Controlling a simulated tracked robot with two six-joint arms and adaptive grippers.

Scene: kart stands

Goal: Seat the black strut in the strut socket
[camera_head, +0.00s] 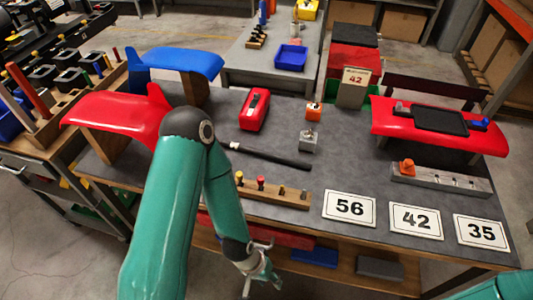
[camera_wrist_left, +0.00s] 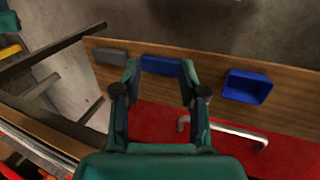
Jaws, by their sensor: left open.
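The black strut (camera_head: 270,155) is a dark rod lying flat across the grey tabletop. I cannot tell for sure which part is the strut socket; a small grey block (camera_head: 308,142) with a fitting on top stands just beyond the strut's right end. My left gripper (camera_head: 263,283) is low at the table's front edge, pointing down, well apart from the strut. In the left wrist view it (camera_wrist_left: 160,70) is open with nothing between its fingers. My right gripper is out of view.
A wooden rack (camera_head: 268,200) with pegs stands in front of the strut. Number cards (camera_head: 349,208) lie at front right. A red case (camera_head: 255,110) and orange block (camera_head: 313,112) are behind. Below are a red box with a handle (camera_wrist_left: 225,130) and a blue bin (camera_wrist_left: 248,86).

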